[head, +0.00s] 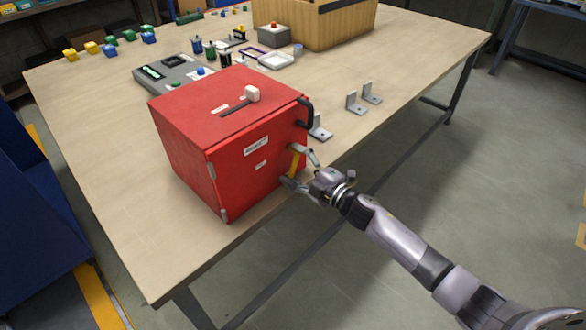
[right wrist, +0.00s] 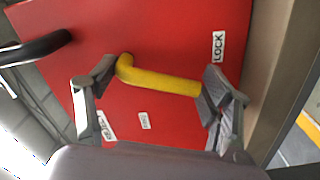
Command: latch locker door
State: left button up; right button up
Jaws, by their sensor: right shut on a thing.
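The red locker (head: 175,125) stands on the wooden table, and its door (head: 235,165) looks flush with the body. Hinges show at the door's left edge, and a black handle (head: 308,113) is at its upper right. A yellow latch lever (head: 295,164) is on the door's right part. My right gripper (head: 297,168) is shut on this lever. A second large label (right wrist: 106,126) is too blurred to read. My left gripper is not in view.
Metal brackets (head: 355,103) stand to the right. The table's front left is clear.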

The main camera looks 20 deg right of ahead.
jog(key=shift+w+d+f+n+b, duration=0.15)
jog(key=shift+f+n+b, duration=0.15)
jog(key=shift+n, duration=0.4)
jog(key=shift+s+d+f+n+b, duration=0.15)
jog(key=shift+n+b, duration=0.1)
jog(key=shift+n, duration=0.45)
jog(key=shift+w+d+f+n+b, duration=0.15)
jog(key=shift+f+n+b, duration=0.15)
jog(key=shift+n, duration=0.4)
jog(key=o, duration=1.4)
jog(key=shift+w, duration=0.15)
jog(key=shift+o, duration=0.7)
jog(key=shift+w+r, duration=0.1)
jog(key=shift+r, duration=0.15)
jog(key=shift+d, duration=0.1)
jog(key=v, duration=1.2)
